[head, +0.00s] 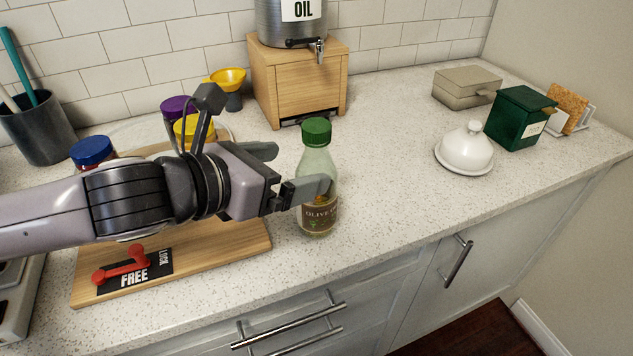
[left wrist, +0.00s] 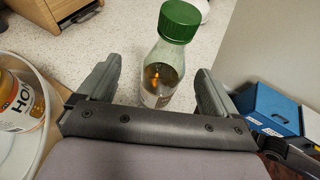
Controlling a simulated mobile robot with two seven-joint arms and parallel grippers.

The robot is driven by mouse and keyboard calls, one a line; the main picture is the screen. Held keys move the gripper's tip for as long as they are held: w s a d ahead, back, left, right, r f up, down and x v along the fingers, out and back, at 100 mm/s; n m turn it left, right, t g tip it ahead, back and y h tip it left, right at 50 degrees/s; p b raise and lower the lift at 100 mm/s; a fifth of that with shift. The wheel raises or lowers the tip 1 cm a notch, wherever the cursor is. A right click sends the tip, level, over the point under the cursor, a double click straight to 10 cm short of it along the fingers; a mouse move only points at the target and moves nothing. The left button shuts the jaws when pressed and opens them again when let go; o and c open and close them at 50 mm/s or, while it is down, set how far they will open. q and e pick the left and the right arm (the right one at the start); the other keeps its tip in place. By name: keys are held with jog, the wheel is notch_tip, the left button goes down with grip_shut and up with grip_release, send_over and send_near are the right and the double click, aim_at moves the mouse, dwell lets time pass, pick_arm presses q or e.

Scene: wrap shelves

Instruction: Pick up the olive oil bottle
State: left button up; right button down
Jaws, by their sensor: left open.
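The olive oil bottle (head: 318,165) stands upright on the counter, clear greenish with a green cap and a dark label. My left gripper (head: 300,172) is open, with its near finger in front of the bottle and its far finger behind it in the head view. In the left wrist view the bottle (left wrist: 165,65) stands between the two spread fingers of the gripper (left wrist: 158,88). I cannot tell whether a finger touches it. My right gripper is not in view.
A wooden board (head: 235,247) with a FREE/LOCK plate lies left of the bottle, under my arm. A wooden box (head: 296,85) bearing the oil dispenser (head: 290,22) stands behind. A white butter dish (head: 465,150) and green box (head: 518,118) stand at right. Counter between is clear.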

aim_at(304, 172)
pick_arm(q)
jog(key=shift+w+d+f, duration=0.3)
jog(key=shift+d+f, duration=0.1)
jog(key=shift+d, duration=0.2)
jog(key=x, duration=0.3)
jog(key=shift+s+d+f, duration=0.15)
jog(key=shift+d+f, duration=0.05)
jog(key=shift+f, duration=0.05)
jog(key=shift+w+d+f, duration=0.2)
jog(key=shift+w+d, duration=0.15)
jog(key=shift+w, duration=0.05)
jog(key=shift+r, duration=0.1)
jog(key=c, duration=1.4)
jog(key=shift+c, duration=0.2)
